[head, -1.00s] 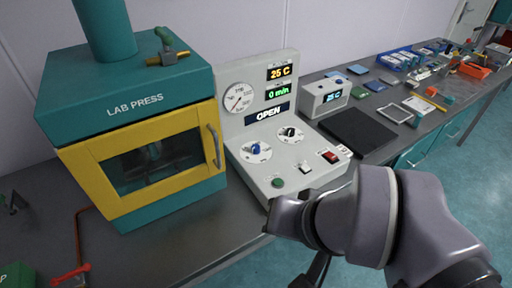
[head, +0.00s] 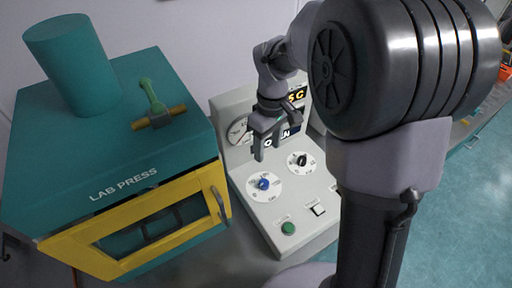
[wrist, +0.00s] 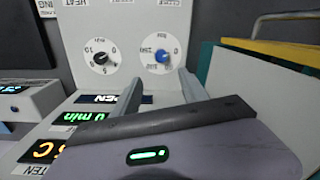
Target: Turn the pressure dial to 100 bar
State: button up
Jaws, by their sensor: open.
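The blue-knobbed dial (head: 264,184) sits on the white control panel (head: 248,210), on a round white scale. In the wrist view, the blue dial (wrist: 162,57) lies just beyond my fingertips; its scale figures are too small to read surely. A black-knobbed dial (head: 301,160) is to its right; in the wrist view this black dial (wrist: 100,58) is to the left, marked 5 and 10. My gripper (head: 264,147) is open and empty, above and behind the blue dial, apart from it. Its two fingers (wrist: 160,88) show in the wrist view.
The teal and yellow lab press (head: 120,190) stands close on the left. A green button (head: 288,228) and a white switch (head: 318,209) are on the panel's front. The round gauge (head: 238,131) and displays are partly hidden by my arm.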

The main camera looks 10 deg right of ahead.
aim_at(265, 182)
jog(key=f+b, duration=0.1)
jog(key=f, duration=0.4)
jog(key=f+b, duration=0.2)
jog(key=f, duration=0.3)
jog(key=f+b, duration=0.1)
jog(key=f, duration=0.4)
jog(key=shift+s+a+f+b, duration=0.15)
jog(key=shift+s+a+b, duration=0.15)
jog(key=shift+s+b, duration=0.1)
jog(key=shift+c, duration=0.2)
grip_shut()
